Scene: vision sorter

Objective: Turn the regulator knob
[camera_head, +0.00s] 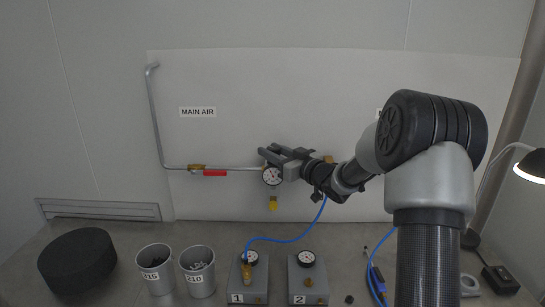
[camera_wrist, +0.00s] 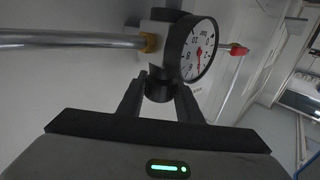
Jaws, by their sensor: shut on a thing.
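The regulator is on the back panel, on the pipe below the MAIN AIR label. Its round white gauge with a red needle shows in the head view (camera_head: 272,176) and, tilted, in the wrist view (camera_wrist: 200,50). The black regulator knob (camera_wrist: 160,88) projects from the body toward my gripper. My gripper (camera_wrist: 161,94) has one finger on each side of the knob and is shut on it. In the head view my gripper (camera_head: 275,157) reaches in from the right and hides the knob and most of the regulator body.
A red-handled valve (camera_head: 215,173) is on the pipe left of the gauge. A brass fitting (camera_head: 273,204) is below it. On the table are two metal cups (camera_head: 155,276) (camera_head: 200,284), a black round block (camera_head: 77,262), and numbered boxes 1 (camera_head: 262,284) and 2 (camera_head: 318,284). A blue hose (camera_head: 285,240) hangs below my arm.

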